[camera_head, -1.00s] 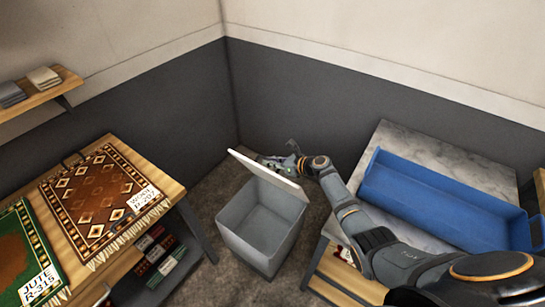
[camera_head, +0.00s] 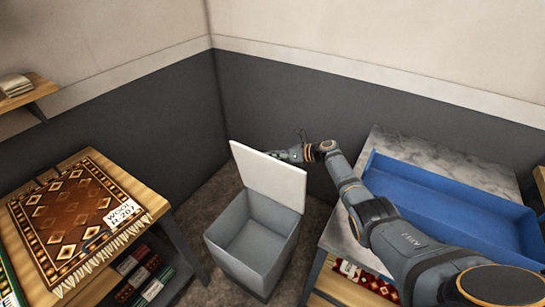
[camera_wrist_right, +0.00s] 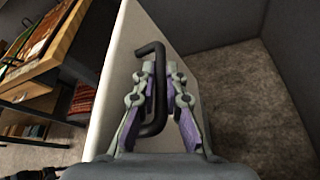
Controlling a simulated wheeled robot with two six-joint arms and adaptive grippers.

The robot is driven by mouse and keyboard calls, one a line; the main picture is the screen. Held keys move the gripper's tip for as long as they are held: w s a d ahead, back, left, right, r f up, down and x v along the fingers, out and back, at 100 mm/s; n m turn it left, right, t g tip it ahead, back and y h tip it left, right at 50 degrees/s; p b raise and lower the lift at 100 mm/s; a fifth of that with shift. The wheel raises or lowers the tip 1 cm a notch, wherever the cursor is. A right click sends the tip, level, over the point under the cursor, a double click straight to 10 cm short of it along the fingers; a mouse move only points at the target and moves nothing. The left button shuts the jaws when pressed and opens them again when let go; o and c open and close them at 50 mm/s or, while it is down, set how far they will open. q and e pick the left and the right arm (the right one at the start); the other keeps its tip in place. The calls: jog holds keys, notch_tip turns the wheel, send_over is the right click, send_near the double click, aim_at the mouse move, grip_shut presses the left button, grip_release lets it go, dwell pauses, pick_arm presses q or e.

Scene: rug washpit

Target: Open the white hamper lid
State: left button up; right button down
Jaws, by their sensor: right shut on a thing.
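The white hamper lid (camera_head: 270,178) stands raised at the back of the grey hamper (camera_head: 248,262) on the floor in the head view. The hamper's inside shows and looks empty. My right gripper is behind the lid, its fingers mostly hidden there in the head view. In the right wrist view my right gripper (camera_wrist_right: 161,90) is shut on a dark bar handle (camera_wrist_right: 151,62). The lid's pale face (camera_wrist_right: 122,62) shows beside the handle. My left gripper is not in view.
A wooden table with a patterned rug (camera_head: 75,215) stands left of the hamper. A blue tray (camera_head: 450,205) lies on a marble-topped table (camera_head: 400,143) to the right. Grey walls meet behind the hamper. Some bare floor (camera_head: 205,198) shows between.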

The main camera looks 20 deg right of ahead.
jog(key=c, duration=1.7)
grip_release()
jog(key=shift+r, duration=0.15)
notch_tip(320, 180, up, 10)
jog(key=shift+f, duration=0.1)
